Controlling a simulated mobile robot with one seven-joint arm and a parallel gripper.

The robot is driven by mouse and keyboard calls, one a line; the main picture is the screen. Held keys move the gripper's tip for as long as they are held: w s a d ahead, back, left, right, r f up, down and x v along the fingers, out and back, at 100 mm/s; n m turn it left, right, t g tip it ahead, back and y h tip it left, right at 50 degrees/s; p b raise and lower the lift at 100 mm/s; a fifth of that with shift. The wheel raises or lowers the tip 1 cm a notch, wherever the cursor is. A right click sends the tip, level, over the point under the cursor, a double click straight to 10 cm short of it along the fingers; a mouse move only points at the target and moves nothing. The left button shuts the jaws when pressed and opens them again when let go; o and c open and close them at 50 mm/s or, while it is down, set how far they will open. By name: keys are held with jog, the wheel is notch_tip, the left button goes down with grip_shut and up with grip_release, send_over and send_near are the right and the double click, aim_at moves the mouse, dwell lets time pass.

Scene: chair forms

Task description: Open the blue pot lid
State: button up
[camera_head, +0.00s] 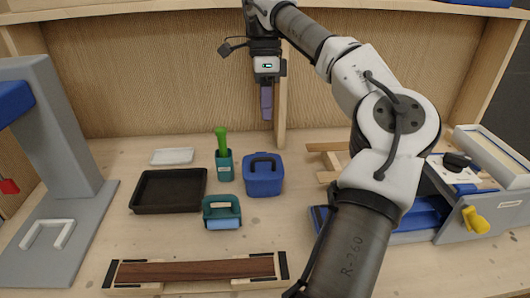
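The blue pot (263,184) stands upright on the wooden bench near the middle of the view. Its lid (278,168) sits on top and carries a dark arched handle (263,158). My gripper (267,115) hangs pointing down, above the pot in the picture and apart from the lid. I see it from a side where its purplish fingers overlap, so I cannot tell whether it is open or shut. Nothing of the pot is hidden by the arm.
A black tray (168,191) and a small white dish (171,156) lie left. A blue-grey machine (416,218) stands right, partly behind my arm.

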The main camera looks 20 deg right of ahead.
aim_at(263, 160)
jog(key=f, duration=0.3)
jog(key=s+f, duration=0.1)
jog(key=f, duration=0.3)
jog(key=s+f, duration=0.1)
jog(key=f, duration=0.2)
jog(key=shift+a+f, duration=0.3)
jog(key=shift+f, duration=0.05)
grip_shut()
